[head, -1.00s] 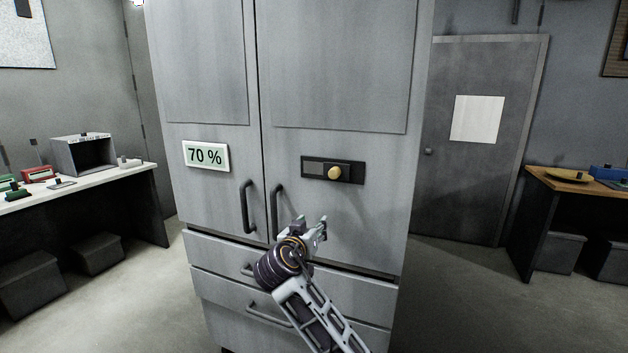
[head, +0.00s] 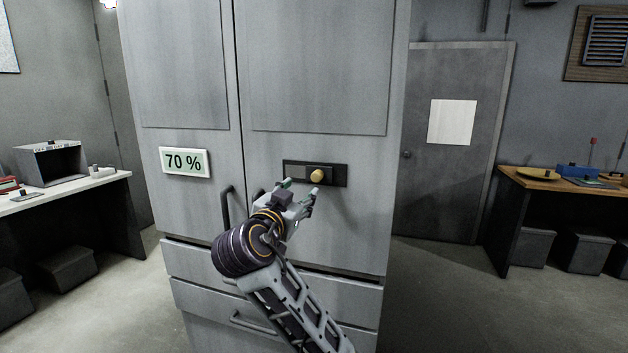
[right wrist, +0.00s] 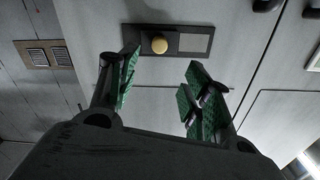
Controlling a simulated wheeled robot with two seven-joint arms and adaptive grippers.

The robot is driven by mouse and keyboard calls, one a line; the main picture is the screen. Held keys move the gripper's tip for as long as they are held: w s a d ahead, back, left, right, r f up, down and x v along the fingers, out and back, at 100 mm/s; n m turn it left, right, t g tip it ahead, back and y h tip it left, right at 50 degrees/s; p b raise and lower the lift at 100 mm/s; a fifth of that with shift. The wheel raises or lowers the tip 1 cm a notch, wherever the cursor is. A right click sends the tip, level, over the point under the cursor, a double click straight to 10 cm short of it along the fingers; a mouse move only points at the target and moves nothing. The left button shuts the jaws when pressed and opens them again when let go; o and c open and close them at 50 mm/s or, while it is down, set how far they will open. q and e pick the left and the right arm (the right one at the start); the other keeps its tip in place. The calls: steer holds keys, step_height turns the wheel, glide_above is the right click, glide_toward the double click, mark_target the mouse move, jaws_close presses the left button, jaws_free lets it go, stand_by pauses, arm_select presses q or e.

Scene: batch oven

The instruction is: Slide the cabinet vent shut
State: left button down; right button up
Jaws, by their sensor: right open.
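The cabinet vent (head: 297,173) is a dark horizontal plate on the right door of the tall grey cabinet (head: 320,110). It has a lighter grey patch on its left and a round yellow knob (head: 317,175) right of its middle. My right gripper (head: 301,188) is open and empty, just below and in front of the plate. In the right wrist view the knob (right wrist: 160,44) shows ahead, beyond the fingertips and nearer the left finger; the grey patch is to its right. The fingers appear apart from the knob. My left gripper is not in view.
A "70 %" sign (head: 185,162) is on the cabinet's left door. Door handles (head: 227,207) and drawers are below. Tables stand left (head: 70,190) and right (head: 560,183). A louvred grille (head: 606,40) hangs on the far wall. The space before the vent plate is otherwise clear.

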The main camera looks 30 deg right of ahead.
mark_target(316, 178)
steer(key=p+x, duration=0.2)
steer(key=x, duration=1)
steer(key=shift+w+d, duration=0.35)
steer(key=shift+d, duration=0.1)
steer(key=shift+w+d, duration=0.15)
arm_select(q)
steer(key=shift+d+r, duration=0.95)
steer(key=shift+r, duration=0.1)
arm_select(e)
jaws_close()
